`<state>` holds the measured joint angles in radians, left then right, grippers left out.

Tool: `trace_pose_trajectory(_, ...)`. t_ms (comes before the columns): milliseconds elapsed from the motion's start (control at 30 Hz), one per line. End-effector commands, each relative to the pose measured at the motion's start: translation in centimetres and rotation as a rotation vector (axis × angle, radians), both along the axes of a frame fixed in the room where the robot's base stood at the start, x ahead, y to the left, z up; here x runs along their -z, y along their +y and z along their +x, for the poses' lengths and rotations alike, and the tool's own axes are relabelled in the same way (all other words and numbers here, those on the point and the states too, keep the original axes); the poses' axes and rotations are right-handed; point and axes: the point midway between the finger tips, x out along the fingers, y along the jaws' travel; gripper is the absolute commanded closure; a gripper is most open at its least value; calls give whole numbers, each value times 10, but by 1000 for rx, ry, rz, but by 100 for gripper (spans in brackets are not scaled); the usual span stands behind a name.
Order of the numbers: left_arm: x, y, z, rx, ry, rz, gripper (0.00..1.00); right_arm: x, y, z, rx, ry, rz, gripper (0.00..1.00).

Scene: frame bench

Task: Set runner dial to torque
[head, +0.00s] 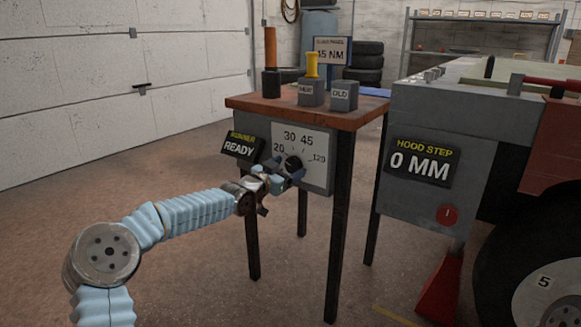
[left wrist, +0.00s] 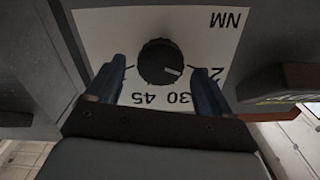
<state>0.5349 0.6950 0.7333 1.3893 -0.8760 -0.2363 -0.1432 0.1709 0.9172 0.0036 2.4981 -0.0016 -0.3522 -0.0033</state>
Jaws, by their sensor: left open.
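The runner dial, a black round knob (head: 293,163), sits on a white scale plate (head: 318,150) marked 20, 30, 45 and a number like 120 on the front of the grey box. In the left wrist view the scale is upside down, and the knob (left wrist: 160,62) has a pale pointer line aimed roughly toward the partly hidden 20 mark. My left gripper (head: 284,174) is in front of the dial; its fingers (left wrist: 159,68) are open, one on each side of the knob, with visible gaps. A sign (head: 332,51) behind the table reads 45 NM. My right gripper is not in view.
A RUNNER READY display (head: 241,146) is left of the dial, close to my gripper. The table top (head: 350,117) carries an orange-handled tool (head: 271,60), a yellow-handled piece and small grey blocks. A grey bench with a HOOD STEP 0 MM display (head: 422,163) stands at right.

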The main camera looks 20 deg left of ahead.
Motion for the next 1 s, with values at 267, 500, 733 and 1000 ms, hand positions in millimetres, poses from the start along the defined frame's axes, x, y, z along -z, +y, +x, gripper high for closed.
trace_pose_trajectory(267,0,-7,18,0,0,-1,18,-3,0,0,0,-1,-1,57)
trace_pose_trajectory(500,0,-6,18,0,0,0,23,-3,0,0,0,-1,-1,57)
trace_pose_trajectory(733,0,-6,18,0,1,-1,58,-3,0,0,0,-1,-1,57)
trace_pose_trajectory(1000,0,-7,18,0,-1,7,74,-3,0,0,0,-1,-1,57)
